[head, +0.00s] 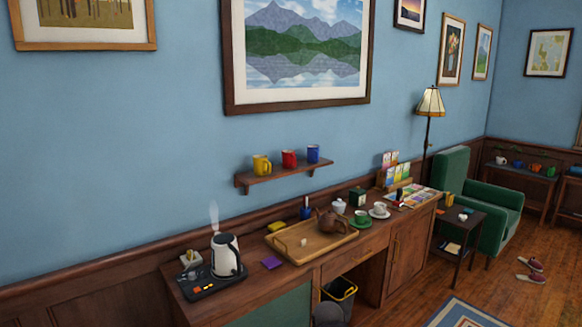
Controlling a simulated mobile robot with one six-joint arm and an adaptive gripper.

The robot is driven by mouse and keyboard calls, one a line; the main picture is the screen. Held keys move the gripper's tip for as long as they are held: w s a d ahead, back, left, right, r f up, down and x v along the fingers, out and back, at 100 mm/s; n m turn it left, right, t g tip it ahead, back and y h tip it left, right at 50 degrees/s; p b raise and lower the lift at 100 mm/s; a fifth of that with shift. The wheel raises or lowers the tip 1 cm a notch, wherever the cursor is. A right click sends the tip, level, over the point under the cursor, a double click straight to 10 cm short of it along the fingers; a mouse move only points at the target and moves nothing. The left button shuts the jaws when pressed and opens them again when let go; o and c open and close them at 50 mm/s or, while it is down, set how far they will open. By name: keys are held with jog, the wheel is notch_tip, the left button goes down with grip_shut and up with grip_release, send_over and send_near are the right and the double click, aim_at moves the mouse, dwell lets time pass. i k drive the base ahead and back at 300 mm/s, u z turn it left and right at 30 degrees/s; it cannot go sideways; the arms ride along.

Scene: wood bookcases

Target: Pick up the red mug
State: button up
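The red mug (289,159) stands upright in the middle of a small wooden wall shelf (285,173). A yellow mug (261,165) stands to its left and a blue mug (313,154) to its right, both apart from it. The shelf is fixed to the blue wall above a long wooden sideboard. My gripper is not in view.
Below the shelf, the sideboard (350,246) carries a steaming kettle (226,255), a wooden tray (285,243) with a brown teapot (330,221), and green and white cups. A green armchair (490,205) and floor lamp (430,103) stand at the right. A bin (340,294) sits under the sideboard.

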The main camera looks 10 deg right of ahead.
aim_at(289, 158)
jog(key=k, duration=0.7)
jog(key=z, duration=0.4)
jog(key=i, duration=0.65)
jog(key=z, duration=0.4)
jog(key=i, duration=1.9)
jog(key=u, duration=0.65)
